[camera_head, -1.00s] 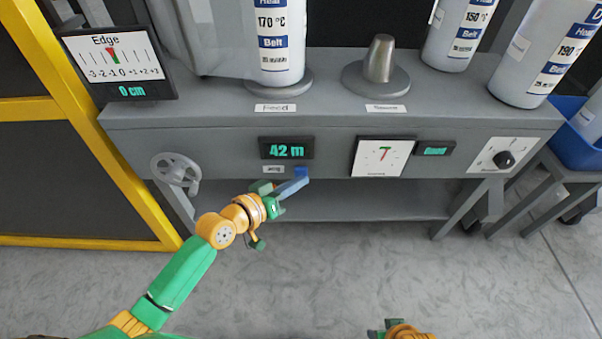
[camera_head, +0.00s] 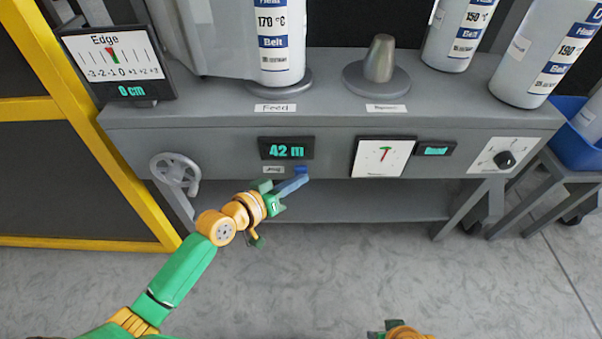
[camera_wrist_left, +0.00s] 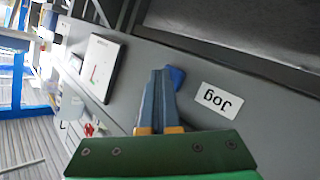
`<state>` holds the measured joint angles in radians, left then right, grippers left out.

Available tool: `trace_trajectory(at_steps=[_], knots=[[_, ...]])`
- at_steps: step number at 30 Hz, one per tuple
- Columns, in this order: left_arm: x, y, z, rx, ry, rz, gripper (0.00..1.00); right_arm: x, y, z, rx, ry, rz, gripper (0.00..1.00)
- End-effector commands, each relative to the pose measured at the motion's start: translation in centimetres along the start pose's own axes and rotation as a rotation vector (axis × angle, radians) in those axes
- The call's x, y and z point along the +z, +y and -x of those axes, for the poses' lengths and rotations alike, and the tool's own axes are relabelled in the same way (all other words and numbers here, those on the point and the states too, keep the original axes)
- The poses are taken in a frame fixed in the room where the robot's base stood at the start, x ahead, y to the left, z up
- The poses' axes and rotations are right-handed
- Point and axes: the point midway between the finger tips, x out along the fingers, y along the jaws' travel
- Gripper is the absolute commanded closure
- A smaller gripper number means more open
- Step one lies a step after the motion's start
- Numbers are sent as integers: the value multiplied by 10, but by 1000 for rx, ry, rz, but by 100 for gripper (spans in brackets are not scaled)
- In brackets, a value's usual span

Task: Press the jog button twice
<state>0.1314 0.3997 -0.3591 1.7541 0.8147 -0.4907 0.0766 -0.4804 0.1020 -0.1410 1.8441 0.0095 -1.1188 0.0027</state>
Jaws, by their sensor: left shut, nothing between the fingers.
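The blue jog button (camera_head: 301,168) is on the front face of the grey bench, just right of the small Jog label (camera_head: 273,170). My left gripper (camera_head: 305,178) is shut and empty, its blue-grey fingers pointing up at the button. In the left wrist view the shut fingertips (camera_wrist_left: 161,73) are beside the blue button (camera_wrist_left: 178,76) and partly cover it. I cannot tell whether they touch it. The Jog label (camera_wrist_left: 218,101) is to the right there. Part of my right gripper (camera_head: 400,331) shows at the bottom edge; its fingers are unclear.
A display (camera_head: 286,148) above the button reads 42 m. A handwheel (camera_head: 175,172) sticks out at left. White rolls (camera_head: 282,60) stand on the bench.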

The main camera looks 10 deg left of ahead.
Motion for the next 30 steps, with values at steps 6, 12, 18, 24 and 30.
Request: trace_trajectory(at_steps=[6,12,18,24,30], knots=[[4,6,9,-1,-2,1,100,-3,0,11,0,0,0,50],[8,8,12,-1,-1,-1,100,-3,0,13,0,0,0,50],[8,9,13,0,-1,0,100,-3,0,14,0,0,0,50],[16,20,27,-1,-3,1,100,-7,0,29,0,0,0,50],[27,30,41,0,-3,1,100,-10,1,40,0,0,0,50]])
